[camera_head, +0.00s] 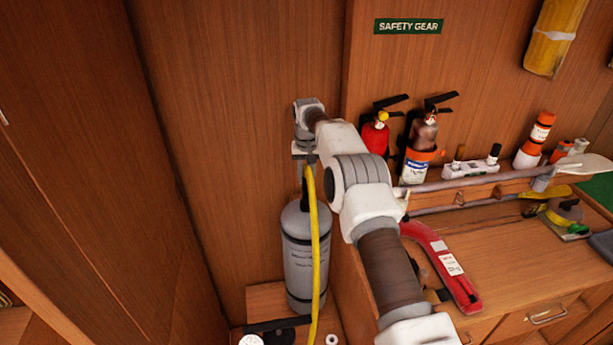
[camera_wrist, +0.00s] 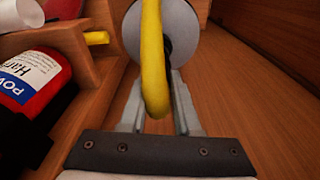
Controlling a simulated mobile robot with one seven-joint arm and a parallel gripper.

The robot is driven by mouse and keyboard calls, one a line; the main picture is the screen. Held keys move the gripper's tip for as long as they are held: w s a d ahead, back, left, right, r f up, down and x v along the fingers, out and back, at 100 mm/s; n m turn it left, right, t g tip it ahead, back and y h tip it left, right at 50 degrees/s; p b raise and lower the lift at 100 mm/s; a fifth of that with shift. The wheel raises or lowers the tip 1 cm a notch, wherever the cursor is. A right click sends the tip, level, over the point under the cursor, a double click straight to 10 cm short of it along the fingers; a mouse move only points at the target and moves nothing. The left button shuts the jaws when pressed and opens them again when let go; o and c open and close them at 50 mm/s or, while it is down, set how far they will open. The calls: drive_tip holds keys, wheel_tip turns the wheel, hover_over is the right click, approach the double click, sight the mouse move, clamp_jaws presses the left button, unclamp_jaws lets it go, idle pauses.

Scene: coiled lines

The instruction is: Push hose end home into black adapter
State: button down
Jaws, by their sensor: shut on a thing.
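The yellow hose (camera_head: 315,240) hangs in a long line in front of a grey cylinder (camera_head: 297,262). My gripper (camera_head: 308,160) is above the cylinder, shut on the hose near its upper part. In the wrist view the hose (camera_wrist: 153,60) runs between the two fingers of my gripper (camera_wrist: 158,85) and bends over toward the camera. A dark fitting, likely the black adapter (camera_head: 304,188), stands on top of the cylinder just below my gripper. In the wrist view only a dark patch of it (camera_wrist: 168,46) shows behind the hose. The hose end and any contact with the adapter are hidden.
Wood walls stand close behind and left of the cylinder. A red extinguisher (camera_head: 375,138) and other safety gear stand on a shelf to the right. A curved red item (camera_head: 440,265) lies on the counter. In the wrist view, a red labelled bottle (camera_wrist: 25,95) is close at left.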

sight(306, 200)
drive_tip(key=shift+f, duration=0.15)
drive_tip(key=shift+f+b, duration=0.65)
drive_tip(key=shift+f, duration=0.4)
drive_tip(key=c, duration=0.8)
unclamp_jaws()
drive_tip(key=shift+o, duration=0.3)
drive_tip(key=o, duration=0.5)
drive_tip(key=shift+r, duration=0.1)
